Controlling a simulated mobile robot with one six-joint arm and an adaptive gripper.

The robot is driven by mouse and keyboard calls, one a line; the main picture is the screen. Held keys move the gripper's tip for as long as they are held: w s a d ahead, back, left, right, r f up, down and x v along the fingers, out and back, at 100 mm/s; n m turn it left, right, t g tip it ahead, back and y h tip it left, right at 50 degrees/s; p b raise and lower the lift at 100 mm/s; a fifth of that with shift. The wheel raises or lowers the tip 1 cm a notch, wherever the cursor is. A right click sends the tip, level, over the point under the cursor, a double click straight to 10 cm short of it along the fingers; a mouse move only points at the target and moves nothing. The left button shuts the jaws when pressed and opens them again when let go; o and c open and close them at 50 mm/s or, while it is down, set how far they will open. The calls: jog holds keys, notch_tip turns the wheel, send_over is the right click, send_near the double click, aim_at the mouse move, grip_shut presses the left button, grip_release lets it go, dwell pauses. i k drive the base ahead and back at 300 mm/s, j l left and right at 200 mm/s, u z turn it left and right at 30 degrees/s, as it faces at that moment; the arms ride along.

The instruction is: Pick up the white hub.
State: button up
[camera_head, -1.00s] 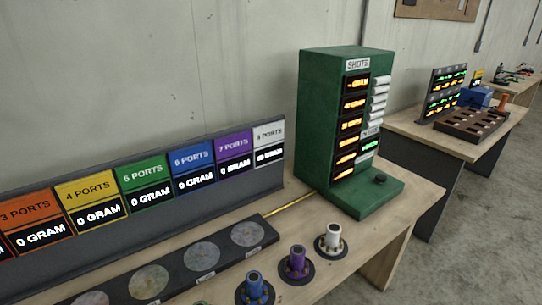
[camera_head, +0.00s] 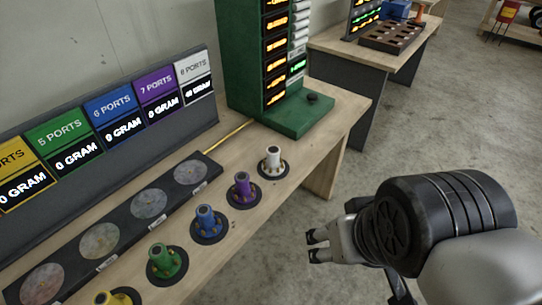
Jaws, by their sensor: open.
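The white hub (camera_head: 273,158) stands upright on a dark round base at the far right end of a row of coloured hubs on the wooden table. My gripper (camera_head: 314,246) is in view to the lower right of the white hub, beyond the table's front edge. Its fingers point left and are apart, with nothing between them. The gripper is clear of every hub.
Purple (camera_head: 242,187), blue (camera_head: 205,221), green (camera_head: 164,260) and yellow (camera_head: 113,299) hubs line the wooden table (camera_head: 338,113). Behind them lies a dark strip with round pads (camera_head: 149,202). A green cabinet (camera_head: 240,55) stands behind the white hub. Floor is clear right of the table.

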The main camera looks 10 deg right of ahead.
aim_at(273, 167)
jog(key=i+j+z, duration=0.1)
jog(key=i+z, duration=0.15)
jog(key=i, duration=0.8)
